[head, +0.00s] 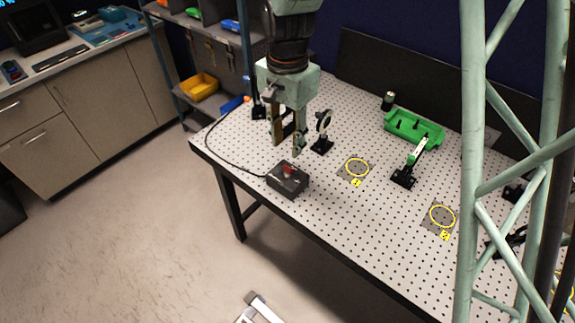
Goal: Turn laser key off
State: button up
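A dark control box (286,182) with a red key or knob (288,169) on its top sits near the front-left edge of the perforated table. A black cable runs from it to the left. The red part is too small to tell which way it is turned. My gripper (287,147) points down above and just behind the box. Its two fingers are apart with a gap between them, and nothing shows between them. The fingertips look close to the box but apart from the red part.
A lens mount (322,133) stands just right of my gripper. A green tray (414,129) and a black-based post mount (404,177) are farther right. Yellow rings (357,168) mark the perforated table (350,225). A pale green lattice column (473,180) crosses the right side.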

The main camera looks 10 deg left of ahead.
aim_at(287, 167)
jog(key=shift+f, duration=5)
jog(key=shift+c, duration=0.5)
jog(key=c, duration=0.7)
